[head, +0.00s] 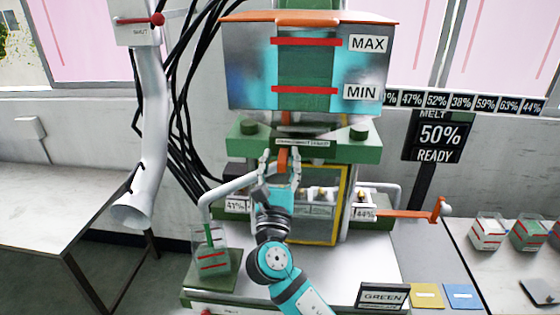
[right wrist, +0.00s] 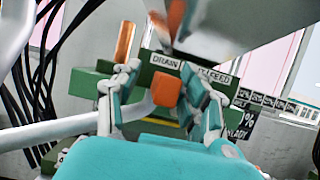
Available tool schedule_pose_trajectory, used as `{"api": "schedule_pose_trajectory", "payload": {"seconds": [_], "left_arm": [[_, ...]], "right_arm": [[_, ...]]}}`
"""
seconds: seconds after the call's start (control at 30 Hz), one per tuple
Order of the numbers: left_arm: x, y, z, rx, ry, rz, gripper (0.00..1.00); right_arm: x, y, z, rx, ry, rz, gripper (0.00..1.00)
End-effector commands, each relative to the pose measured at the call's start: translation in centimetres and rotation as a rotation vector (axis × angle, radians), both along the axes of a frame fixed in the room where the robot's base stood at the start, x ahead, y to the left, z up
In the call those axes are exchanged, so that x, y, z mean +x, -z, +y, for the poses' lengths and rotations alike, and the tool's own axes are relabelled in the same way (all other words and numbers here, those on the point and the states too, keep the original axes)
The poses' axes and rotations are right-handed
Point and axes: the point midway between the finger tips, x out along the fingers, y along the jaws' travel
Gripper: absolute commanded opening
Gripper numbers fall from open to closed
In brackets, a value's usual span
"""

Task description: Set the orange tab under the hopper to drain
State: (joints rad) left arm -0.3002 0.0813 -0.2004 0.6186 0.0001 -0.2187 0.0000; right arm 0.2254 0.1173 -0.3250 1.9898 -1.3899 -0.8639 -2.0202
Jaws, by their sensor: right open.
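The hopper (head: 250,80), a clear box with an orange lid and red MAX and MIN lines, stands above a green block. The orange tab (head: 283,158) hangs below it, in front of the green block. In the right wrist view the tab (right wrist: 166,88) sits between my fingers, under a plate (right wrist: 190,69) with DRAIN at its left and FEED at its right. My right gripper (head: 281,160) is open, with one finger on each side of the tab; I cannot tell whether either touches. My left gripper is not in view.
A grey pipe (head: 230,188) bends just left of my right gripper. A yellow frame (head: 343,205) stands behind it to the right. An orange lever (head: 405,214) sticks out right. A clear cup (head: 210,259) stands front left, and several filled cups stand at the far right.

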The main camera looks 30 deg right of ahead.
Motion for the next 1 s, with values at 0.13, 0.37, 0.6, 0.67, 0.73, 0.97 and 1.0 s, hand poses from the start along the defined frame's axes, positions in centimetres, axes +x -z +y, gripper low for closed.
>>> {"api": "schedule_pose_trajectory", "payload": {"seconds": [0.13,0.37,0.6,0.67,0.73,0.97,1.0], "left_arm": [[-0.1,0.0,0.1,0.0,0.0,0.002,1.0],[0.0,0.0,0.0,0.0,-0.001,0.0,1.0],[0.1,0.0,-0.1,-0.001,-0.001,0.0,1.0],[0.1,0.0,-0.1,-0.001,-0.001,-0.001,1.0],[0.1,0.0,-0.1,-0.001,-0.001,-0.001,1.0],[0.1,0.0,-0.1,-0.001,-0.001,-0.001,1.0],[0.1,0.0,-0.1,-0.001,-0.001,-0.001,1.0]], "right_arm": [[-0.9,0.6,0.6,0.001,-0.002,0.003,0.42],[-4.5,2.4,2.9,0.002,-0.004,0.005,0.42],[-8.0,4.1,5.1,0.001,-0.002,0.005,0.42],[-8.5,4.3,5.4,0.001,-0.002,0.003,0.42],[-9.0,4.5,5.7,0.0,-0.003,0.002,0.42],[-9.4,4.6,6.0,0.0,-0.002,0.0,0.42],[-9.3,4.6,6.0,0.0,-0.002,0.0,0.42]]}}
